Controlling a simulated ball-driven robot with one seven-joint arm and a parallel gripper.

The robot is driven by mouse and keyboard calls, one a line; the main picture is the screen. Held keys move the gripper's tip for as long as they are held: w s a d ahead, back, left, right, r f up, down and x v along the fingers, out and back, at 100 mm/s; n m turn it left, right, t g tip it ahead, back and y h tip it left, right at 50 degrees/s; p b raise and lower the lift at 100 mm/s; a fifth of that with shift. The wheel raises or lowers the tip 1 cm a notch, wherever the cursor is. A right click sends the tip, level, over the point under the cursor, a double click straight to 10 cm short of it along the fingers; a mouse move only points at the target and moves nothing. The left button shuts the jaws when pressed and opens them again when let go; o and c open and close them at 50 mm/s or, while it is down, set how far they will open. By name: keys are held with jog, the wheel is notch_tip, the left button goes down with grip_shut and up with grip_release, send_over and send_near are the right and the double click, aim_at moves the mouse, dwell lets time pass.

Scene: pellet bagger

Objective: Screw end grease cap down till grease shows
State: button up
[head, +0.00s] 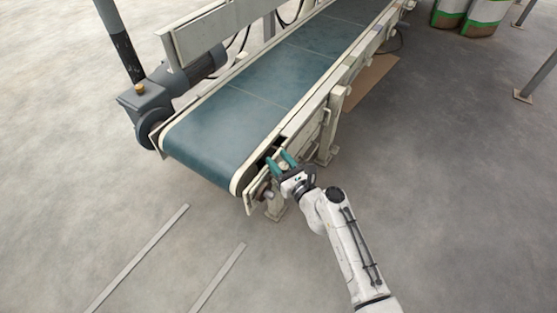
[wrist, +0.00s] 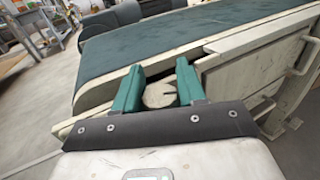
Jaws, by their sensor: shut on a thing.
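My gripper (head: 280,162) is at the near right end of the conveyor, beside the side frame below the belt edge. In the wrist view my gripper (wrist: 158,80) has its two green fingers on either side of a round, pale grey-beige cap (wrist: 158,97), which I take for the end grease cap. The fingers are shut on it. The cap is partly hidden behind the wrist's dark front plate. In the head view my gripper hides the cap. I cannot make out any grease around it.
The conveyor's dark teal belt (head: 255,80) runs away to the upper right. A grey motor (head: 150,100) sits on its left side. A support leg (head: 330,130) stands just right of my gripper. Two metal strips lie on the floor at front left.

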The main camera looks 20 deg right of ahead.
jog(key=shift+d+f+m+h+b, duration=0.15)
jog(key=shift+m+h+b, duration=0.25)
jog(key=shift+m+h, duration=0.9)
jog(key=shift+d+h, duration=0.15)
jog(key=shift+h, duration=0.65)
jog(key=shift+h+b, duration=0.3)
jog(key=shift+b, duration=0.1)
jog(key=shift+m+h+b, duration=0.9)
jog(key=shift+m+h, duration=0.2)
jog(key=shift+h, duration=0.3)
jog(key=shift+d+f+m+h+b, duration=0.1)
jog(key=shift+m+h+b, duration=0.5)
jog(key=shift+h, duration=0.3)
jog(key=shift+s+d+m+g+h+b, duration=0.1)
jog(key=shift+d+m+g+h+b, duration=0.15)
jog(key=shift+m+g+h+b, duration=1.1)
jog(key=shift+s+d+m+g+h+b, duration=0.15)
jog(key=shift+m+g+h+b, duration=0.25)
jog(key=shift+m+g+h, duration=1.1)
jog(key=shift+r+n+t+h, duration=0.2)
jog(key=shift+n+t+h, duration=0.05)
jog(key=shift+t+h, duration=0.35)
jog(key=o, duration=1)
jog(key=shift+c, duration=0.2)
